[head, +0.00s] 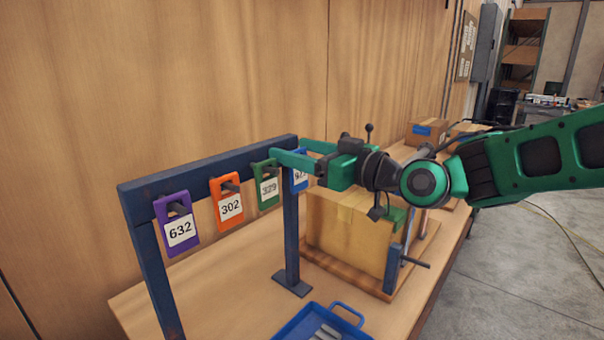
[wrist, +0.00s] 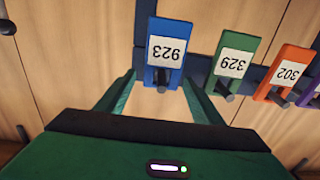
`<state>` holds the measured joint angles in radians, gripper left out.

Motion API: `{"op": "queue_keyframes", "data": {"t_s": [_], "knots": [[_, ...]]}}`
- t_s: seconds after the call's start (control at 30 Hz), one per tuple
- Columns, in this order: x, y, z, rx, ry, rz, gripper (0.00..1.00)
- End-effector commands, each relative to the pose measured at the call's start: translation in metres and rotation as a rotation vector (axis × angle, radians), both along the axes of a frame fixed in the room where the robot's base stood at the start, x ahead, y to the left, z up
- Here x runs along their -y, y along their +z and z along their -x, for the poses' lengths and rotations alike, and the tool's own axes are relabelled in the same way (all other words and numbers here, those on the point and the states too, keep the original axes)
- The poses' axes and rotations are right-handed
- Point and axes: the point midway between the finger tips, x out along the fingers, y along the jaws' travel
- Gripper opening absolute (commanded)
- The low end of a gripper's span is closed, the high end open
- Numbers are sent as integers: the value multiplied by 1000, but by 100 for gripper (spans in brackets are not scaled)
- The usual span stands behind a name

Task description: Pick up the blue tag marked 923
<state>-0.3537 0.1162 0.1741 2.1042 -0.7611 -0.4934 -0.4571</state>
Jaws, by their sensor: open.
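The blue tag marked 923 (wrist: 168,27) hangs on a dark peg at the end of the row in the wrist view, where the picture is upside down. In the head view the blue tag (head: 300,184) is partly hidden behind my gripper (head: 286,147). My gripper is open, and it also shows in the wrist view (wrist: 158,82), with one green finger on each side of the tag's peg end. The fingers appear apart from the tag; I cannot tell the exact depth between them.
A green tag 329 (head: 266,185) hangs close beside the blue one, then an orange tag 302 (head: 229,202) and a purple tag 632 (head: 176,222). A dark blue rail (head: 215,165) carries them. A cardboard box (head: 345,235) and a blue tray (head: 290,329) are nearby.

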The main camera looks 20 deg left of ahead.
Motion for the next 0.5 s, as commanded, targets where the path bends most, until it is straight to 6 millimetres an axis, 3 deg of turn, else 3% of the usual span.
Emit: {"op": "queue_keyframes", "data": {"t_s": [0.13,0.3,0.33,0.5], "knots": [[0,0,0,0,0,0,61],[1,0,0,0,-1,0,20],[1,0,0,0,-1,0,17],[1,0,0,0,-1,0,17]]}}
